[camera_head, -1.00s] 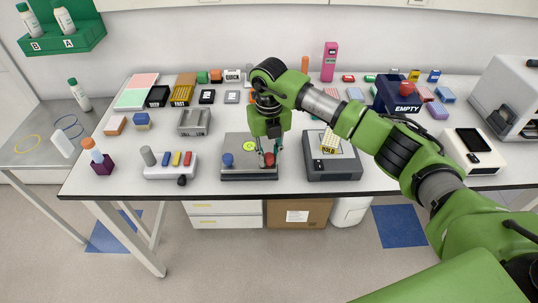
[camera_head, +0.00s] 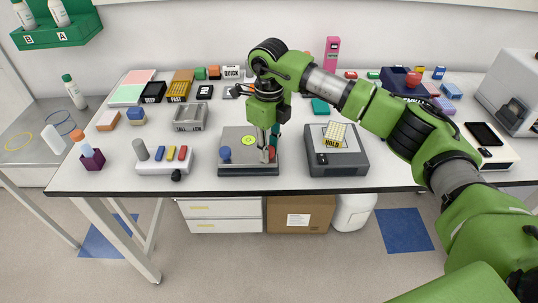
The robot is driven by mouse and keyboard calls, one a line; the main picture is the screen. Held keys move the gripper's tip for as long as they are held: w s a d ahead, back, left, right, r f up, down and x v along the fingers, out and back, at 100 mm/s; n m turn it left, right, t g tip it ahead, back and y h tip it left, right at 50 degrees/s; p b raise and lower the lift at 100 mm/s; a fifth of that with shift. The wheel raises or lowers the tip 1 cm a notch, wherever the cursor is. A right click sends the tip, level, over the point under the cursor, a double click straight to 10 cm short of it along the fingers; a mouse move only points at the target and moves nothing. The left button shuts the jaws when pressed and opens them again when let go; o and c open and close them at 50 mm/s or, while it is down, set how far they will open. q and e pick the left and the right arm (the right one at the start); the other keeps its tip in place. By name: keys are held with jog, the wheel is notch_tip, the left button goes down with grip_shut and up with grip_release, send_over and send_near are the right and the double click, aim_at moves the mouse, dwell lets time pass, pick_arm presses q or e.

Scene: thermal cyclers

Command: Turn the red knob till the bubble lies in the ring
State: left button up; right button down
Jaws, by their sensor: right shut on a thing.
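The levelling plate (camera_head: 236,160) is a grey square device on the white table. It carries a blue knob (camera_head: 225,154) at its left and a red knob (camera_head: 272,154) at its right front. A small yellow-green bubble level (camera_head: 249,141) sits on its top; the bubble and ring are too small to tell apart. My right gripper (camera_head: 268,157) points down at the plate's right side, shut on the red knob, with a finger partly covering it. My left gripper is out of view.
A white rack with coloured bars (camera_head: 151,167) stands left. A grey tray (camera_head: 190,117) and several small boxes lie behind. The table's front edge (camera_head: 330,188) is close.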

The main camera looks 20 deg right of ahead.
jog(key=n+b, duration=0.2)
jog(key=n, duration=0.2)
jog(key=shift+f+n+b, duration=0.1)
jog(key=shift+n+b, duration=0.3)
jog(key=n+b, duration=0.2)
jog(key=n, duration=0.3)
jog(key=n+b, duration=0.1)
jog(key=n, duration=0.3)
jog(key=shift+n+b, duration=0.35)
jog(key=shift+n, duration=1.75)
jog(key=c, duration=1.8)
grip_release()
